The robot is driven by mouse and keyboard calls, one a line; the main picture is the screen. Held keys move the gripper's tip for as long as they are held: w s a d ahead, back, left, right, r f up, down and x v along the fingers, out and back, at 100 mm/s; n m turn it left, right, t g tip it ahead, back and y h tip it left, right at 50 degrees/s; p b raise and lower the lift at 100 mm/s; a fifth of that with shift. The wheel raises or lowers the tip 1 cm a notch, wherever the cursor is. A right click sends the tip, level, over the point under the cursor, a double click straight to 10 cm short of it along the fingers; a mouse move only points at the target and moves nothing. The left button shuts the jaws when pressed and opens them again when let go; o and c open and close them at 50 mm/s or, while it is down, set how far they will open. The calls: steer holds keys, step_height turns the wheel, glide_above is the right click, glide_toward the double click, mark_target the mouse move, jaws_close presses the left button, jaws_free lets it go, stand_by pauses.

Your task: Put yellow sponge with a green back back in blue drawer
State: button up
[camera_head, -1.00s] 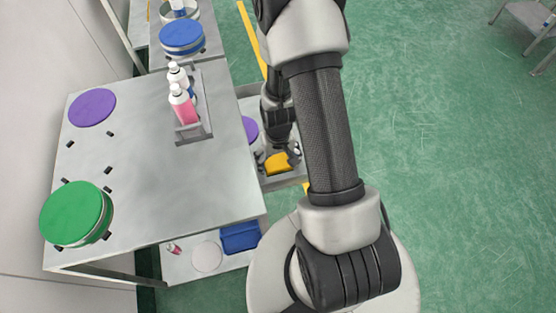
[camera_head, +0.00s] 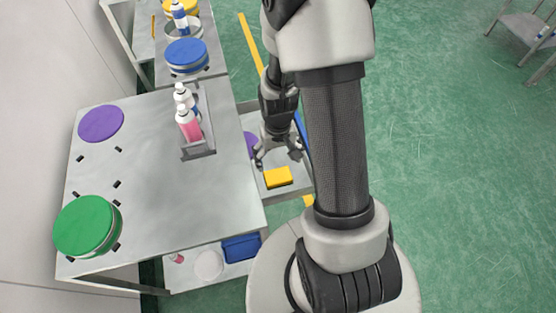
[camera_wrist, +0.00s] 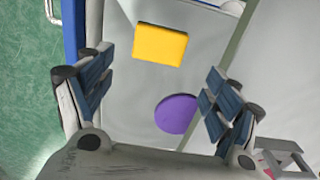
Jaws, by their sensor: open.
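The yellow sponge (camera_head: 278,177) lies yellow face up inside the open drawer (camera_head: 295,190), which has a grey inside and a blue front (camera_head: 301,130). In the wrist view the sponge (camera_wrist: 161,46) lies flat, apart from the fingers, near the blue front (camera_wrist: 72,30). Its green back is hidden. My gripper (camera_head: 279,157) is open and empty above the drawer, just beyond the sponge in the head view. The wrist view shows my gripper (camera_wrist: 157,90) with its two fingers spread wide and nothing between them.
A purple disc (camera_wrist: 177,114) also lies in the drawer. The metal table (camera_head: 180,200) beside it carries a bottle holder (camera_head: 199,150) with bottles, a purple disc (camera_head: 101,123) and a green-topped container (camera_head: 88,225). A blue bin (camera_head: 240,247) stands below. Green floor is free at the right.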

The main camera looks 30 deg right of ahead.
step_height(320, 180, up, 10)
steer(key=a+t, duration=0.1)
steer(key=a, duration=0.1)
steer(key=s+a+r+n+t, duration=0.1)
steer(key=s+a+r, duration=0.3)
steer(key=r, duration=0.5)
steer(key=s+a+r+n+t, duration=0.2)
steer(key=s+a+r, duration=0.2)
steer(key=s+r, duration=0.5)
steer(key=shift+r+t, duration=0.3)
steer(key=shift+r, duration=0.45)
steer(key=shift+a, duration=0.1)
